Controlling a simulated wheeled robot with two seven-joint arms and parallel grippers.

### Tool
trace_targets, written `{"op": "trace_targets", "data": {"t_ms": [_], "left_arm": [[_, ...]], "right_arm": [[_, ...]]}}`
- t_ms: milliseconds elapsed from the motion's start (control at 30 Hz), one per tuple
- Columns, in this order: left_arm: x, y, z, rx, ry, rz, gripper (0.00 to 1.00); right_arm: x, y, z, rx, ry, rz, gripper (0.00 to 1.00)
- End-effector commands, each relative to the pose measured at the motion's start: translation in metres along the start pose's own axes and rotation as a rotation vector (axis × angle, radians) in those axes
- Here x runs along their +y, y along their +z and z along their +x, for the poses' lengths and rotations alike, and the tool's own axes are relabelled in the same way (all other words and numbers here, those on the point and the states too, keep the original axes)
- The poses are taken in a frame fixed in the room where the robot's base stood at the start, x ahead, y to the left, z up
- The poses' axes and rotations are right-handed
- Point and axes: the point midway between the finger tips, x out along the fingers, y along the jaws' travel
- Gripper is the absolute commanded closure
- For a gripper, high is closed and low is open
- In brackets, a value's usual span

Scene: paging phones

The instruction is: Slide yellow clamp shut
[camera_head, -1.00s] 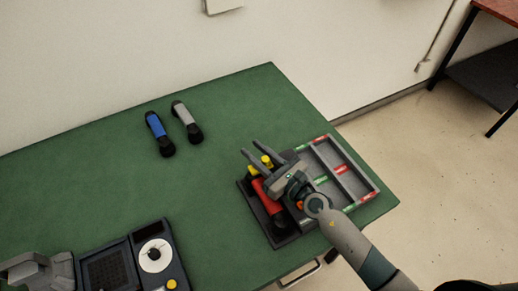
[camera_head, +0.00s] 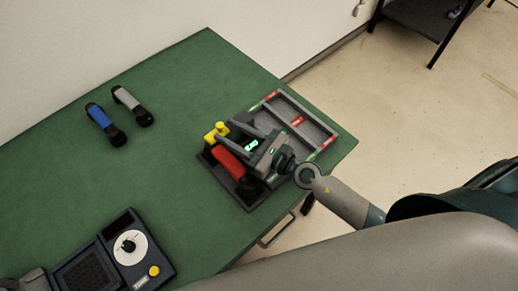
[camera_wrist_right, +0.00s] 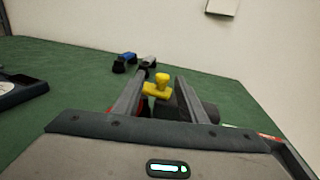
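The yellow clamp (camera_head: 216,131) stands at the far left corner of a dark fixture (camera_head: 243,202), beside a red handset (camera_head: 228,160) that lies in it. My right gripper (camera_head: 224,132) reaches over the fixture from the right, its fingers pointing at the clamp. In the right wrist view the clamp (camera_wrist_right: 158,88) shows between the two spread fingers (camera_wrist_right: 161,78), with an upright knob on a wider base. The gripper is open. I cannot tell whether a finger touches the clamp.
A grey tray with compartments (camera_head: 325,133) adjoins the fixture on the right. A blue handset (camera_head: 100,117) and a grey handset (camera_head: 127,99) lie at the back left. A console with a white dial (camera_head: 129,247) is at the front left. The green table (camera_head: 175,170) is clear between them.

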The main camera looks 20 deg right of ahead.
Motion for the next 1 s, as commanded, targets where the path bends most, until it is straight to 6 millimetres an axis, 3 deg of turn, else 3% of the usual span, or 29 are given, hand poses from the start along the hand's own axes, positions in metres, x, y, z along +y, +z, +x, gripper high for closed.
{"op": "trace_targets", "data": {"t_ms": [200, 433, 633, 1000], "left_arm": [[0.001, 0.002, 0.020, 0.000, 0.000, 0.000, 1.00], [0.001, 0.003, 0.034, 0.001, 0.000, 0.000, 1.00], [0.001, 0.003, 0.039, 0.001, 0.000, 0.000, 1.00], [0.001, 0.003, 0.038, 0.001, 0.000, 0.000, 1.00]], "right_arm": [[0.001, -0.005, -0.046, 0.002, 0.002, 0.000, 0.62], [0.002, -0.004, -0.081, 0.001, 0.002, 0.000, 0.62], [0.002, -0.001, -0.093, 0.000, 0.002, -0.001, 0.62], [0.002, 0.001, -0.094, -0.001, 0.001, 0.000, 0.62]]}}
